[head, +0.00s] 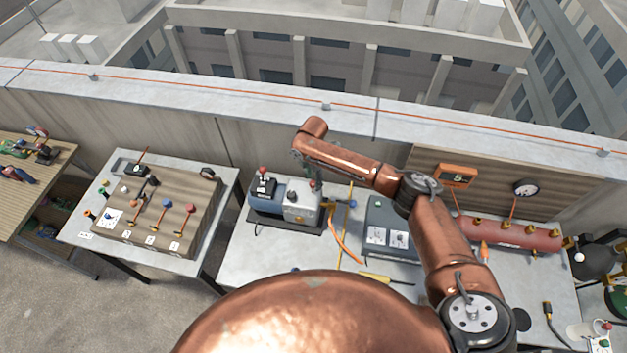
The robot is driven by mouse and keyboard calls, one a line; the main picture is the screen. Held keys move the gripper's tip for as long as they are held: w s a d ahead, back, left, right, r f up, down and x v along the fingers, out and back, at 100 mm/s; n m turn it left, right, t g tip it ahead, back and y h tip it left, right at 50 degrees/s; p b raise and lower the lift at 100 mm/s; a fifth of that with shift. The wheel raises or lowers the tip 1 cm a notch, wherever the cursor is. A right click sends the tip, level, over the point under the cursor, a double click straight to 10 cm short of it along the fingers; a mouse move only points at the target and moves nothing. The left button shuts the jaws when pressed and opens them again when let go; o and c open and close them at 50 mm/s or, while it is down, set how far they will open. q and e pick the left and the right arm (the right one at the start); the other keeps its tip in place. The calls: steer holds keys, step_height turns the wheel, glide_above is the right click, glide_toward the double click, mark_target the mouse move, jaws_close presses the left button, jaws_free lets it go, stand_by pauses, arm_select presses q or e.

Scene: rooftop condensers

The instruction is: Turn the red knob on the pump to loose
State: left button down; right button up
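The pump (297,212), with a blue and light grey body, stands on a dark base on the middle table. A small red knob (262,171) sits on top of a black part at its left end. My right arm reaches in from the right, and its wrist bends down over the pump's right end. My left gripper is not in view.
A grey case (388,236) and an orange hose (345,240) lie right of the pump. A red tank (515,233) with a gauge (525,188) stands farther right. A left table holds a wooden lever board (180,190). A parapet (230,95) runs behind.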

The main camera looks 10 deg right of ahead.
mark_target(313, 182)
step_height(313, 182, up, 11)
stand_by(0.3)
steer(key=shift+f, duration=0.1)
stand_by(0.4)
